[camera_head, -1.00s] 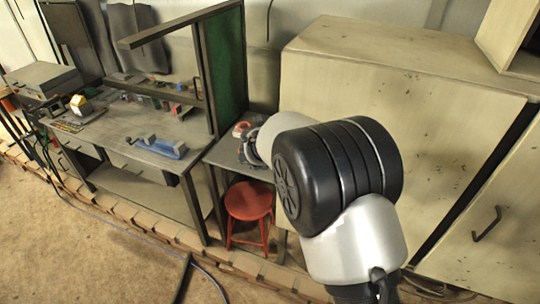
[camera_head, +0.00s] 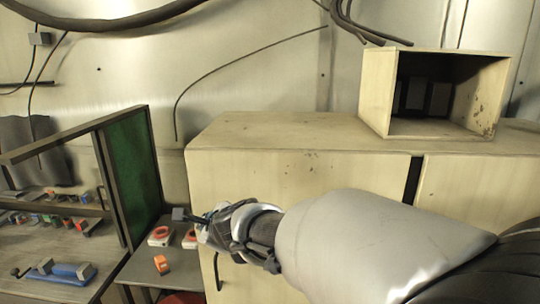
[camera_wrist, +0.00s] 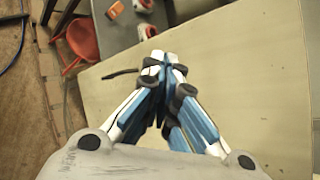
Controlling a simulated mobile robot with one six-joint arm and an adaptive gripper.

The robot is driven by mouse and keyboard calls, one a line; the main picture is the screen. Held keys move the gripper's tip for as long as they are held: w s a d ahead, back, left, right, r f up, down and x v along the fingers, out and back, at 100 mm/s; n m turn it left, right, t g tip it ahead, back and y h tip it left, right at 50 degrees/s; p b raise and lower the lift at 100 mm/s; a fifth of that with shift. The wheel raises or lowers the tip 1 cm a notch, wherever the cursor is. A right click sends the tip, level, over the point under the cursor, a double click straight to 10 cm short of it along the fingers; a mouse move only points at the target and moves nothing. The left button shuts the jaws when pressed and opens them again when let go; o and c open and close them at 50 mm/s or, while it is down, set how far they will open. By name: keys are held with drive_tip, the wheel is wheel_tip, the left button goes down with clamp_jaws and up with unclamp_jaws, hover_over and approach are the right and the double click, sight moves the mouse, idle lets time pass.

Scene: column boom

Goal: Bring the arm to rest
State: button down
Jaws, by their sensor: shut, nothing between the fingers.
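My arm reaches in from the right edge of the head view, with my gripper (camera_head: 190,216) pointing left in front of the cream cabinet (camera_head: 330,165). In the wrist view my gripper (camera_wrist: 165,62) has its blue and white fingers closed together at the tips, with nothing between them. The cabinet front (camera_wrist: 250,80) lies beyond the fingers there. I cannot tell how far the fingers are from it.
An open wooden box (camera_head: 378,92) stands on the cabinet. At left are a bench with a blue vise (camera_head: 62,271), a green panel (camera_head: 133,175) and a small table with an orange block (camera_head: 161,264). A red stool (camera_wrist: 82,40) shows in the wrist view.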

drive_tip(key=s+d+f+n+g+h+b, duration=0.1)
drive_tip(key=s+d+f+n+h+b, duration=0.1)
drive_tip(key=s+d+f+n, duration=0.2)
drive_tip(key=s+d+f+n+g+h+b, duration=0.2)
drive_tip(key=s+d+f+n, duration=0.3)
drive_tip(key=s+d+n, duration=0.5)
drive_tip(key=s+d+f+n+g+h+b, duration=0.2)
drive_tip(key=s+d+f+n, duration=0.3)
drive_tip(key=s+d, duration=0.9)
drive_tip(key=s+n+b, duration=0.1)
drive_tip(key=s, duration=0.2)
drive_tip(key=shift+s+d+n, duration=0.35)
drive_tip(key=shift+n, duration=0.05)
drive_tip(key=shift+d, duration=0.1)
